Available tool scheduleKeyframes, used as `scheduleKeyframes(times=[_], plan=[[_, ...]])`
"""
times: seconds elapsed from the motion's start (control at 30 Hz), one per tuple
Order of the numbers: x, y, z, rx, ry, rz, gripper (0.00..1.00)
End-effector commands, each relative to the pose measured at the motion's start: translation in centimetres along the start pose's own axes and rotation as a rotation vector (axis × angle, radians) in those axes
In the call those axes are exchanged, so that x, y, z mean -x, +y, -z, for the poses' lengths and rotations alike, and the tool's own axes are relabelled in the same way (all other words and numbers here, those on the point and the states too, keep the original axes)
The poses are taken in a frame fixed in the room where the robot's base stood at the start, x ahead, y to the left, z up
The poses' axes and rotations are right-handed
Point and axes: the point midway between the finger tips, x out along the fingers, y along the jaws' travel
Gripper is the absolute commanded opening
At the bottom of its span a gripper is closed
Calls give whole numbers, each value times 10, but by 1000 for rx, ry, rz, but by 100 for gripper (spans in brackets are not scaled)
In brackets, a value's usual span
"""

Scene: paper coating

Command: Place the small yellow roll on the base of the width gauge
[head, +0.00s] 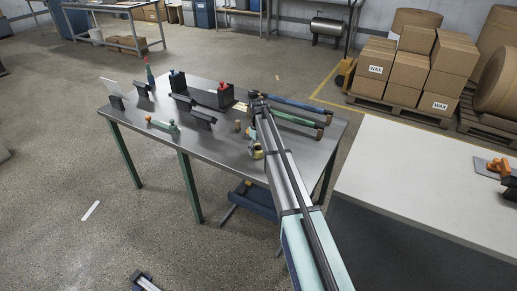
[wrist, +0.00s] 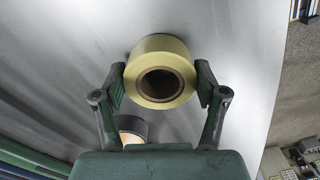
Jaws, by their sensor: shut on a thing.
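The small yellow roll (wrist: 147,48) is between the two fingers of my gripper (wrist: 161,84) in the wrist view, with its brown core facing the camera. The fingers touch its left and right sides, and a grey metal surface lies behind it. In the head view a small yellowish shape, probably the roll (head: 257,154), shows beside my arm near the front of the metal table (head: 210,147). My arm hides much of the gripper there. Several dark stands are on this table, including one at the middle (head: 193,112); I cannot tell which is the width gauge.
Blue (head: 300,104) and green (head: 297,119) bars lie at the right. A small brown cylinder (head: 238,126) stands near my arm. A dark ring (wrist: 133,126) shows below the roll.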

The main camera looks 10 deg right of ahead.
Motion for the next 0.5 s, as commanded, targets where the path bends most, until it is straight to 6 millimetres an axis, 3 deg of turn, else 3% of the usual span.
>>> scheduleKeyframes(times=[0.3,0.33,0.4,0.5], plan=[[-3,0,0,0,0,0,36],[-3,0,0,0,0,0,75],[-2,0,0,0,1,0,97],[-2,0,0,0,1,0,97]])
